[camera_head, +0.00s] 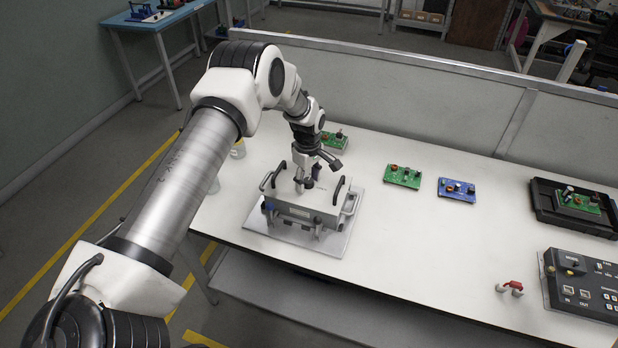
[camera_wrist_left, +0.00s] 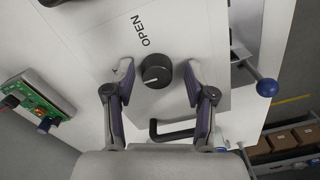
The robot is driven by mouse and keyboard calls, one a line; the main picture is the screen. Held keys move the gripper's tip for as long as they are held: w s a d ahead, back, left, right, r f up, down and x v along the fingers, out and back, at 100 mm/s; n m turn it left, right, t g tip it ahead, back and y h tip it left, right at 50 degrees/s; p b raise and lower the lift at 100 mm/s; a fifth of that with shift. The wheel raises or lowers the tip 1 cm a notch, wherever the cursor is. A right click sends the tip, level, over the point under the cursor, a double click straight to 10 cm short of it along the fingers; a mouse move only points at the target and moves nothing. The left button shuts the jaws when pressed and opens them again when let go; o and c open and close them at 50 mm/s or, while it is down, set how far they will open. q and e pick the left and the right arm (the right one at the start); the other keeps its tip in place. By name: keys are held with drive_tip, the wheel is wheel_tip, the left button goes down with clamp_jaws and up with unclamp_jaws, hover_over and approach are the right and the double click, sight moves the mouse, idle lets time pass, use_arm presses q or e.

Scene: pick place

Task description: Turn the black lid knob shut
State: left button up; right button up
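The black lid knob (camera_wrist_left: 156,71) is round with a pale pointer line, on the light lid (camera_wrist_left: 185,30) of a box. The word OPEN is printed beside it, above and to the left in the left wrist view. My left gripper (camera_wrist_left: 159,75) is open. Its two fingers stand on either side of the knob, with a visible gap on each side. In the head view the left gripper (camera_head: 320,173) is over the grey box (camera_head: 298,213), and I cannot make out the knob clearly there. My right gripper is in neither view.
The box has black lid handles and side handles, and sits on a pale plate (camera_head: 262,231). A green circuit board (camera_head: 403,175), a blue board (camera_head: 456,189), a black tray (camera_head: 545,212) and a control panel (camera_head: 580,285) lie to the right. The table's front middle is clear.

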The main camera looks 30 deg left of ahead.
sight(308, 180)
use_arm(q)
drive_tip(key=shift+w+a, duration=0.1)
drive_tip(key=shift+r, duration=0.1)
wheel_tip(308, 180, up, 12)
idle(0.4)
idle(0.4)
